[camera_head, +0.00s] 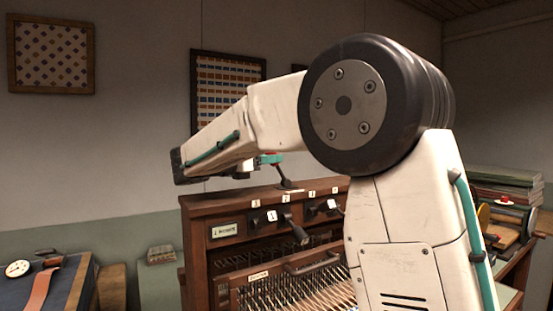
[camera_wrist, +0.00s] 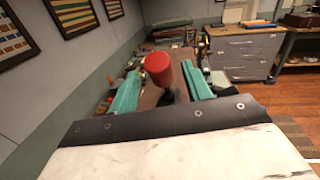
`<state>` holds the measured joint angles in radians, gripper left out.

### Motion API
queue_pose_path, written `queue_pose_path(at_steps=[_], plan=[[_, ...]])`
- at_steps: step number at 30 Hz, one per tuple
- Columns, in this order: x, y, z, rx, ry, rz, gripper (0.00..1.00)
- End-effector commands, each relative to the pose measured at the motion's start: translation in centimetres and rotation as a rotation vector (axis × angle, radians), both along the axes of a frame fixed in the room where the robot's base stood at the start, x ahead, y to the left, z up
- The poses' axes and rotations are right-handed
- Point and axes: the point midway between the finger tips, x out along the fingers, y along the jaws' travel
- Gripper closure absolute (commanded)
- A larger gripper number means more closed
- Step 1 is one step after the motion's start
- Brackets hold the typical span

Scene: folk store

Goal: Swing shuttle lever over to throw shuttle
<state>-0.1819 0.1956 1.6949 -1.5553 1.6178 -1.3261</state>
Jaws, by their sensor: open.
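A lever with a red cylindrical knob (camera_wrist: 158,68) on a dark stem shows in the wrist view. My gripper (camera_wrist: 161,76) is open, with one teal finger on each side of the knob and a visible gap on both sides. In the head view my gripper (camera_head: 270,159) is small and mostly hidden by my arm, above the top of the wooden loom cabinet (camera_head: 215,207). The dark lever stem (camera_head: 285,178) rises from the cabinet top to the teal fingers. The shuttle is not clearly visible.
Black-handled levers (camera_head: 299,233) stick out of the cabinet front below numbered tags, above rows of threads. A table with a dial (camera_head: 18,268) stands at the left. Books (camera_head: 507,186) are stacked at the right. A grey drawer cabinet (camera_wrist: 243,50) shows in the wrist view.

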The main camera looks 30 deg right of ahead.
Motion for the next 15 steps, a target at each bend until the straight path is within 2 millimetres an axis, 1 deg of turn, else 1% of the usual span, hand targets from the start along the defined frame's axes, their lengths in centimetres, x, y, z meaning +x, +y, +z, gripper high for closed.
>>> queue_pose_path(at_steps=[1,3,6,10,15], plan=[[0.0,-1.0,0.0,0.000,0.000,-0.004,0.51],[0.2,-2.1,0.0,0.000,0.000,-0.004,0.51],[0.4,-3.3,0.0,0.000,0.000,-0.003,0.51],[0.5,-4.2,0.0,0.000,0.000,-0.001,0.51],[0.6,-4.3,0.0,0.000,-0.001,0.001,0.51]])
